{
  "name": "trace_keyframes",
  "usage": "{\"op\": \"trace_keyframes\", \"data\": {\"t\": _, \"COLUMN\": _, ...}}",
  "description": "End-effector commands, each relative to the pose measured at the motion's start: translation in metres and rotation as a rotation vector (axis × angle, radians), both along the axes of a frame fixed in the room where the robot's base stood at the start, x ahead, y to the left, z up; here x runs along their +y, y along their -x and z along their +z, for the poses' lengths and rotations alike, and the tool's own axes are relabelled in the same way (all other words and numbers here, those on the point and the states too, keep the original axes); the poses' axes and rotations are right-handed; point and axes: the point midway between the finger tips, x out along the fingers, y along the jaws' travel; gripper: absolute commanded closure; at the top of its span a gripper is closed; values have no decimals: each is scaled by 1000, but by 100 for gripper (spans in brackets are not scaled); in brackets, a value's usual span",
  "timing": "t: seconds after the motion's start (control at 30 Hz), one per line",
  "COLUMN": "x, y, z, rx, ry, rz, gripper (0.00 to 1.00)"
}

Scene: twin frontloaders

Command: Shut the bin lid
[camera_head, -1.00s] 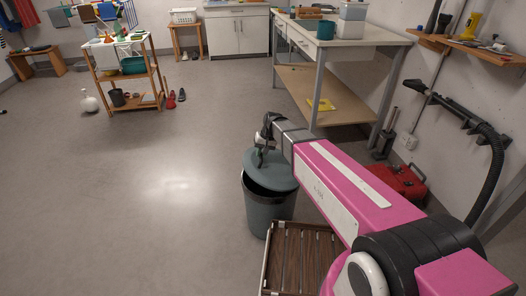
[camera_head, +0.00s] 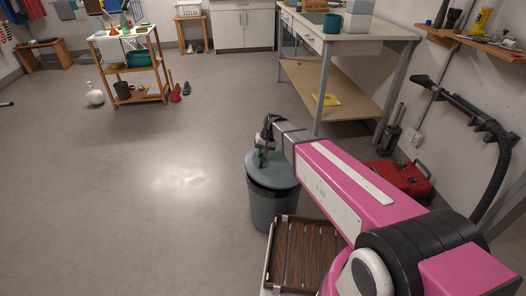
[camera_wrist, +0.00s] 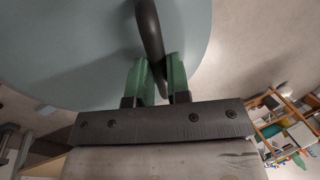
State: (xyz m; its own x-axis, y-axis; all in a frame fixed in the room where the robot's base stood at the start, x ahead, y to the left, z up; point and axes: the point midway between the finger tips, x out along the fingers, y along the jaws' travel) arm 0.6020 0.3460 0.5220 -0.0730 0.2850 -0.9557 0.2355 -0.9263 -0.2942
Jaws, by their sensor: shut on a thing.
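The grey-green bin (camera_head: 272,210) stands upright on the floor near the middle of the head view. Its round bin lid (camera_head: 284,171) lies almost level over the top, with a dark band below its front edge; I cannot tell whether it is fully seated. My gripper (camera_head: 262,158) is above the lid, shut on the lid handle. In the wrist view, the green fingertips of my gripper (camera_wrist: 160,75) stand on either side of the dark curved lid handle (camera_wrist: 148,28). The pale blue-grey lid (camera_wrist: 70,50) fills much of that view. The bin's inside is hidden.
A slatted brown wooden crate (camera_head: 276,250) stands just in front of the bin. A workbench (camera_head: 386,42) is behind to the right, with a red case (camera_head: 400,178) near the wall. The floor left of the bin is clear.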

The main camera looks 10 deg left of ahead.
Motion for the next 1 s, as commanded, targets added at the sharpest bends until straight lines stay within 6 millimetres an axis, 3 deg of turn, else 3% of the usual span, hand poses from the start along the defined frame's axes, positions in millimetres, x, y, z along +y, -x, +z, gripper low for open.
{"op": "trace_keyframes", "data": {"t": 0.37, "x": 2, "y": 0, "z": -3, "rx": 0, "ry": -2, "rz": -1, "gripper": 92}}
{"op": "trace_keyframes", "data": {"t": 1.0, "x": 13, "y": 3, "z": -39, "rx": -1, "ry": -1, "rz": -3, "gripper": 92}}
